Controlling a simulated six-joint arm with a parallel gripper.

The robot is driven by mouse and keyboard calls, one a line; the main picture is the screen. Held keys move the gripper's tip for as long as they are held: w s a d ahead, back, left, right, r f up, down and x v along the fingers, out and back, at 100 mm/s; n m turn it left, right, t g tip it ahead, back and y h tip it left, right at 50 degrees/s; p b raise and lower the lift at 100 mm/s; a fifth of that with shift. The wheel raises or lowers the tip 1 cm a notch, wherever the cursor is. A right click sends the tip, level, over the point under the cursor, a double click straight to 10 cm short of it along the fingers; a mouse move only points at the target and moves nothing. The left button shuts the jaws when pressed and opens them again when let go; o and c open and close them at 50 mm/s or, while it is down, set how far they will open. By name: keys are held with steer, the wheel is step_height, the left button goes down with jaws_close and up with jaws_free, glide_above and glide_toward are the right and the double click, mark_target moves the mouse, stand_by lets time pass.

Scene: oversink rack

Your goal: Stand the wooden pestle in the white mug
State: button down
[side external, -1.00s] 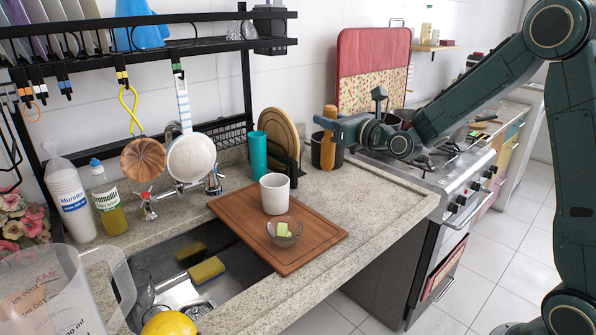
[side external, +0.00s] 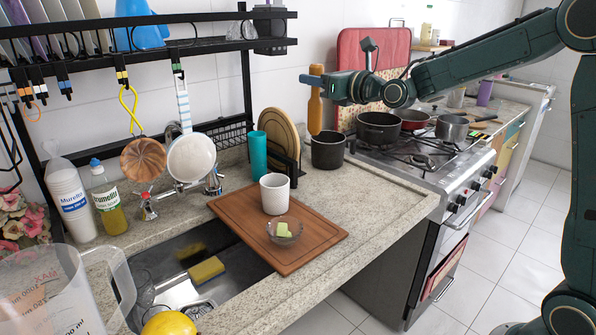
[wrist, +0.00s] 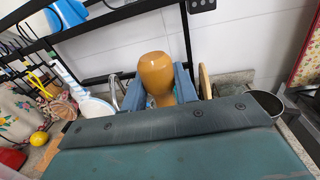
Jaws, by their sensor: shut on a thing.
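The wooden pestle (side external: 315,105) is upright in my gripper (side external: 316,80), which is shut on its upper part. The pestle hangs in the air just above and left of a dark pot on the counter. In the wrist view the pestle's rounded top (wrist: 156,72) shows between the two blue fingers (wrist: 158,88). The white mug (side external: 274,194) stands upright on the wooden board (side external: 240,215), lower and to the left of the pestle. The mug's inside is mostly hidden from the side camera.
A glass bowl (side external: 285,231) with pale green pieces sits in front of the mug. A dark pot (side external: 328,152), a teal cup (side external: 258,152) and a rack with round boards (side external: 283,135) stand behind. The sink (side external: 165,270) is left. Pans (side external: 379,130) are on the stove.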

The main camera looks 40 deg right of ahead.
steer(key=shift+w+a+n+g+y, duration=1.2)
steer(key=shift+w+a+n+y, duration=1.4)
steer(key=shift+w+a+y, duration=1.05)
steer(key=shift+s+a+f, duration=0.1)
steer(key=shift+f, duration=1.2)
steer(key=shift+s+a+f, duration=0.1)
steer(key=shift+f, duration=1.15)
steer(key=shift+f, duration=0.2)
step_height(320, 180, down, 12)
steer(key=shift+f, duration=0.2)
steer(key=shift+f, duration=0.1)
steer(key=c, duration=1)
jaws_free()
steer(key=shift+d, duration=0.1)
